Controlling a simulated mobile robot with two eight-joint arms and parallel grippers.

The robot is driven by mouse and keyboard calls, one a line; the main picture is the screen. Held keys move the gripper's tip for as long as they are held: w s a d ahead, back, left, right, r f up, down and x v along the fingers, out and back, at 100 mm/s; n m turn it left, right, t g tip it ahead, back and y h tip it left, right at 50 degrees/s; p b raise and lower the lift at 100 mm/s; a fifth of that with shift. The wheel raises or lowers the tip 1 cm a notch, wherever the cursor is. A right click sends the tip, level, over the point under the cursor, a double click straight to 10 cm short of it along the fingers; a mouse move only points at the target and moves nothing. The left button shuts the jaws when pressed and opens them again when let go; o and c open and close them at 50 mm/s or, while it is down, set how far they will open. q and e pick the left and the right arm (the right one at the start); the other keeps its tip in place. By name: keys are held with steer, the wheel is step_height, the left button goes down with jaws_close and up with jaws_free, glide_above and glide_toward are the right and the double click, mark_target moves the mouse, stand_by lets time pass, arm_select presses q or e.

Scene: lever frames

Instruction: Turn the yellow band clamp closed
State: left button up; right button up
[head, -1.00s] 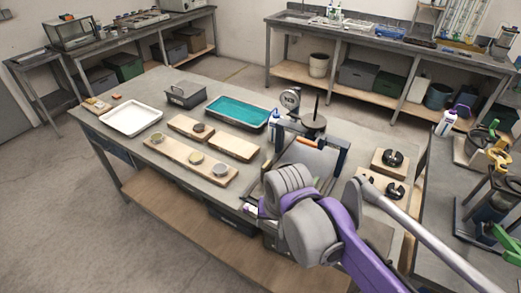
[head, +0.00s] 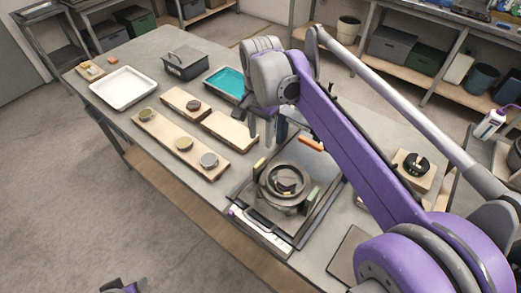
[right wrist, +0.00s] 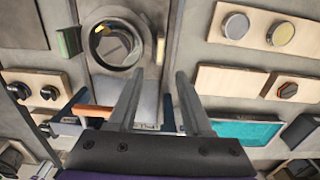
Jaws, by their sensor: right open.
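In the head view a round metal ring (head: 284,186) sits on a dark plate fixture, with a yellowish block (head: 260,165) at its left and a green block (head: 314,196) at its right. I cannot tell whether the yellowish block belongs to the yellow band clamp; no clearly yellow clamp shows now. The ring also shows in the right wrist view (right wrist: 117,43). My right gripper (head: 262,135) is open and empty, above the table just behind the fixture; its fingers also show in the right wrist view (right wrist: 158,78). A purple and dark part of my left arm barely shows at the bottom left.
An orange bar (head: 311,144) lies at the fixture's back. Wooden boards with round pieces (head: 180,145), a white tray (head: 124,88), a teal tray (head: 225,82) and a dark box (head: 186,64) stand on the left. A board with a black piece (head: 416,166) lies right.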

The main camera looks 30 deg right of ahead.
mark_target(260, 162)
step_height(260, 162, down, 11)
steer(key=shift+a+r+b, duration=0.1)
steer(key=shift+r+b, duration=0.1)
steer(key=shift+b, duration=0.15)
jaws_close()
stand_by(0.3)
